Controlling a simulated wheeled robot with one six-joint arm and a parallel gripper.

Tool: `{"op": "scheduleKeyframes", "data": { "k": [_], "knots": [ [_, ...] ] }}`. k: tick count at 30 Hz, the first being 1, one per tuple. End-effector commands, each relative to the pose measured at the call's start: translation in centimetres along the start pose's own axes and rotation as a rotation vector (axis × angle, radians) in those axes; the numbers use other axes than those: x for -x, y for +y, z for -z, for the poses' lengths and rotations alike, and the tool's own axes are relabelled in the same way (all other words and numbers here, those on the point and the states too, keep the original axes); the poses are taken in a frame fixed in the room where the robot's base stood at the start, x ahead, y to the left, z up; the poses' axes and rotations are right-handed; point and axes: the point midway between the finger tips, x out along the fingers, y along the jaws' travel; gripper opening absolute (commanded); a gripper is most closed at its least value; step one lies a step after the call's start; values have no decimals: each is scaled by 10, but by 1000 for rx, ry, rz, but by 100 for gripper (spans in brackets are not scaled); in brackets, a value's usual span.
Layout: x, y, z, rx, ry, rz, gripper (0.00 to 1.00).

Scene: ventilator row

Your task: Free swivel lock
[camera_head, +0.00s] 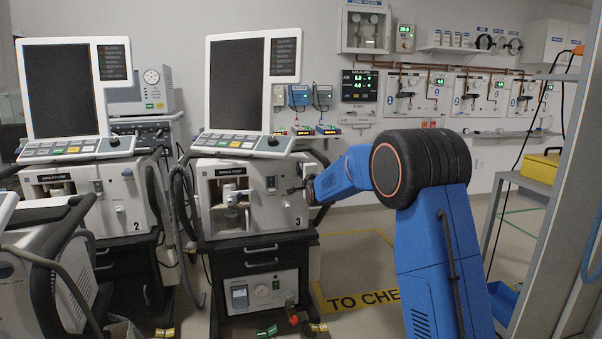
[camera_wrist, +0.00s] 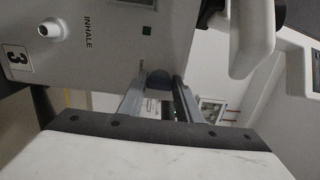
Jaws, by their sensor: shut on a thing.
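Ventilator 3 (camera_head: 262,220) stands in the middle of the head view on a dark cart, its tilted screen (camera_head: 240,82) mounted on top. My gripper (camera_head: 303,189) reaches in from the right to the right part of its front face. In the wrist view my gripper (camera_wrist: 161,84) has its two grey fingers on either side of a small dark round knob (camera_wrist: 159,79) beside the white housing and is shut on it. In the head view the knob is hidden by my gripper.
Ventilator 2 (camera_head: 90,205) stands to the left, and part of another unit (camera_head: 40,270) is at the front left. A grey rack with a yellow box (camera_head: 541,166) is on the right. A marked floor area (camera_head: 362,262) lies behind my arm. A white port (camera_wrist: 50,30) marked INHALE is near my gripper.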

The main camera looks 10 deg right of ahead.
Motion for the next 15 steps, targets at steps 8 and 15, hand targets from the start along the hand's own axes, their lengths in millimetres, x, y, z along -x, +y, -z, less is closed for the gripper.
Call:
{"op": "scheduleKeyframes", "data": {
  "k": [8, 15],
  "knots": [
    [0, 0, 1, -10, 1, -1, 9],
    [0, 1, 1, -9, 1, -1, 48]
  ]
}}
